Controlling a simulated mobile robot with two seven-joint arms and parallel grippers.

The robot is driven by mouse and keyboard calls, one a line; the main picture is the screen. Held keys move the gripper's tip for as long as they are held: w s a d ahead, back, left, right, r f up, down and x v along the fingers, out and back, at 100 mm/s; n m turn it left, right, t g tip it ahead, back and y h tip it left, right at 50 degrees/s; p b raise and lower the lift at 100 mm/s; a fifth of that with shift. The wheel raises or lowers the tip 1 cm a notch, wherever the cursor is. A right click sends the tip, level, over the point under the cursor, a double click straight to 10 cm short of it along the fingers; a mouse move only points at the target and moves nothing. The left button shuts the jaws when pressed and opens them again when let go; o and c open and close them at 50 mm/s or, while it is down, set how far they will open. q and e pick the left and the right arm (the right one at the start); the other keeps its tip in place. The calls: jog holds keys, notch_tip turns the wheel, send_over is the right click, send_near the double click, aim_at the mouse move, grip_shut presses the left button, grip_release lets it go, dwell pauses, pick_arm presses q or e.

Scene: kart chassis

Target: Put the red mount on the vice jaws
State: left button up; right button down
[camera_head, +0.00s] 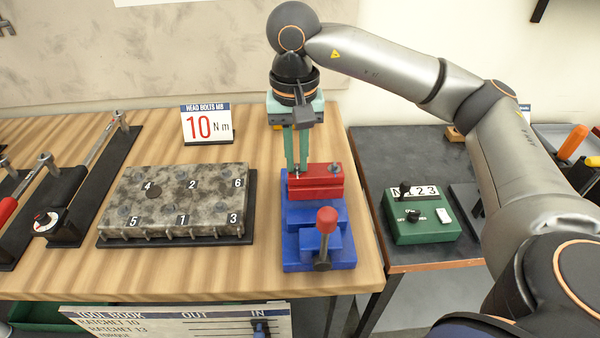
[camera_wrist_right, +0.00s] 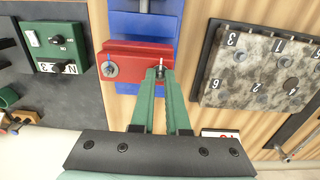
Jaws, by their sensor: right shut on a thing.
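The red mount (camera_head: 322,187) is a red block with metal studs on its top. It is at the back of the blue vice (camera_head: 300,254), over the jaw area; I cannot tell whether it rests fully on the jaws. My right gripper (camera_head: 298,166) points down from above, its green fingers shut on the mount at its left stud. In the right wrist view the mount (camera_wrist_right: 134,64) lies level across the blue vice (camera_wrist_right: 142,24), and the fingertips (camera_wrist_right: 160,76) meet at one stud. The jaw faces are hidden under the mount. My left gripper is not in view.
A grey engine block (camera_head: 165,203) with numbered holes stands left of the vice. A "10 Nm" sign (camera_head: 207,124) is behind it. The vice's red-knobbed handle (camera_head: 327,220) sticks up in front. A green control box (camera_head: 421,216) stands on the dark table at right.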

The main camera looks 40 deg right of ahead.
aim_at(297, 170)
jog(key=shift+f, duration=2.05)
jog(key=shift+f, duration=0.2)
jog(key=c, duration=0.9)
grip_release()
jog(key=shift+r, duration=0.15)
notch_tip(297, 170, up, 12)
jog(key=shift+a+r+p, duration=0.1)
jog(key=shift+p, duration=0.45)
